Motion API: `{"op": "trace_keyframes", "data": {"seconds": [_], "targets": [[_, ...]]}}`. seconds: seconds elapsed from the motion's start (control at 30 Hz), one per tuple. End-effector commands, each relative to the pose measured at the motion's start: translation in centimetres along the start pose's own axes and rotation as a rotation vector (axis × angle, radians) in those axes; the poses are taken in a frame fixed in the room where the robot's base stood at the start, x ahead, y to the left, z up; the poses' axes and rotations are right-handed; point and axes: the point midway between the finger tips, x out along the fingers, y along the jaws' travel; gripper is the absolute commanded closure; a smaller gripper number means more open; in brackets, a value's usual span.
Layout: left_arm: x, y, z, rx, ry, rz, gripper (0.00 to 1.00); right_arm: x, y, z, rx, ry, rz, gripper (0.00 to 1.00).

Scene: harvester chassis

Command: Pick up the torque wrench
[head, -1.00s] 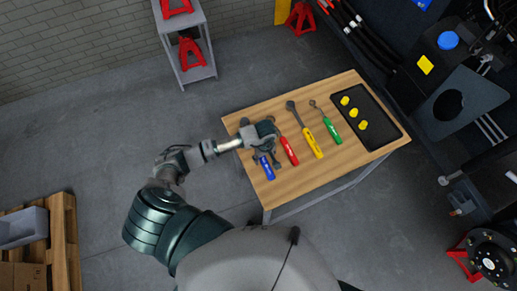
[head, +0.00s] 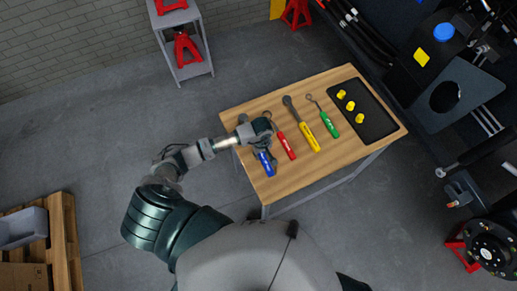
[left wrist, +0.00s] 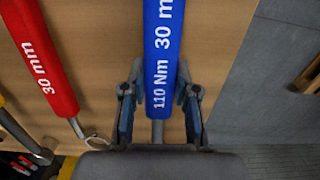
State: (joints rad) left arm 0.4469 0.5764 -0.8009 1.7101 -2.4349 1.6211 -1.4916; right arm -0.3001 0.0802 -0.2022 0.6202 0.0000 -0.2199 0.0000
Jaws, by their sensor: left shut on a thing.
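The torque wrench (head: 266,167) has a blue handle and lies at the left end of the wooden table. In the left wrist view its blue handle (left wrist: 163,50) reads "110 Nm". My left gripper (head: 262,155) is over its upper part and is shut on it. In the left wrist view the two fingers (left wrist: 160,92) stand on either side of the wrench, near where the blue handle meets the metal shaft. My right gripper is not in view.
On the wooden table (head: 290,180), a red-handled wrench (head: 286,146) lies close beside it. A yellow-handled tool (head: 309,137) and a green-handled tool (head: 329,124) lie further right. A black tray (head: 376,122) holds yellow pieces (head: 350,106). Dark machinery (head: 450,100) stands at the right.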

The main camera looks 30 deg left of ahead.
Motion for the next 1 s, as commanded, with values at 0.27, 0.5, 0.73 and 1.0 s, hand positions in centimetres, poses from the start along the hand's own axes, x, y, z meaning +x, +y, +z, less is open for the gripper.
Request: {"op": "trace_keyframes", "data": {"seconds": [0.27, 0.5, 0.73, 1.0], "targets": [[-1.8, -0.1, -0.3, 0.000, 0.002, 0.006, 1.00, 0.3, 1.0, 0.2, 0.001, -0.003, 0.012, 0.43], [-3.6, 0.2, 1.6, 0.004, -0.001, 0.005, 1.00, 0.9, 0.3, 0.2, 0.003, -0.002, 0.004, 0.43], [-4.1, 0.9, 7.1, 0.006, 0.000, 0.005, 1.00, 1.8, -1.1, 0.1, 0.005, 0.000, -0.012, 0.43], [-4.7, 1.4, 13.2, 0.003, -0.001, 0.006, 1.00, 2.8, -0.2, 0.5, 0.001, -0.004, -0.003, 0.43]]}}
